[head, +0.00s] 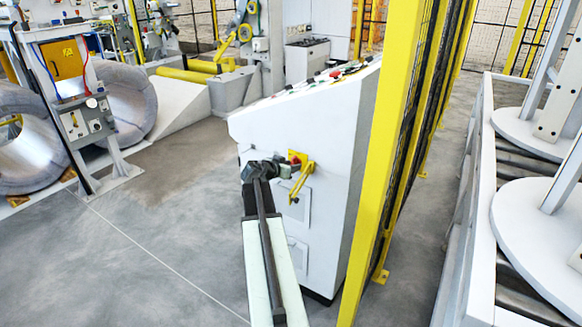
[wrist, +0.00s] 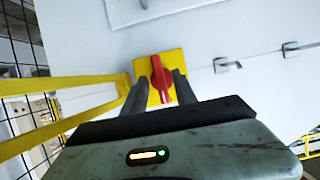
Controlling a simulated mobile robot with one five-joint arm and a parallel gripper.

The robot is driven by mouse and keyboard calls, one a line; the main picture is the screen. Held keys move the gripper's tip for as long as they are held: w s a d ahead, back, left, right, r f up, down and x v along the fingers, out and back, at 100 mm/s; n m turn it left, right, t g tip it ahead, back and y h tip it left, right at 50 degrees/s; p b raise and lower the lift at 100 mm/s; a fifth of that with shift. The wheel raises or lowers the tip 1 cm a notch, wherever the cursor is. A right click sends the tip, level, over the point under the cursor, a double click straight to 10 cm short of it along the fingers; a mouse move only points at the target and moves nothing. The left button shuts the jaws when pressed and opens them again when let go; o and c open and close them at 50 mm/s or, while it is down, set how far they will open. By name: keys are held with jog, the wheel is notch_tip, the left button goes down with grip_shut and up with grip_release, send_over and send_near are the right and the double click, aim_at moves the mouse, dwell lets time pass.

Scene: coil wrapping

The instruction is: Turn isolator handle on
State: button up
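The isolator is a red handle (wrist: 161,78) on a square yellow plate (wrist: 146,68), fixed to the white cabinet's side. In the wrist view the handle stands roughly upright in the picture, slightly tilted. My gripper (wrist: 160,80) has its two dark fingers apart, one to each side of the handle's line. I cannot tell whether they touch it or how deep they reach. In the head view my gripper (head: 262,170) is just left of the red handle (head: 294,158), and partly hides the isolator area.
The white control cabinet (head: 290,130) has buttons on its sloped top. A yellow bracket (head: 301,181) juts out beside the isolator. A yellow fence post (head: 390,150) stands close on the right, with a roller conveyor (head: 480,200) beyond. Open floor (head: 150,240) lies to the left.

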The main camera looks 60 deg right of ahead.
jog(key=shift+r, duration=0.1)
jog(key=p+v, duration=0.3)
jog(key=v, duration=0.4)
jog(key=shift+a, duration=0.4)
jog(key=shift+w+r, duration=0.1)
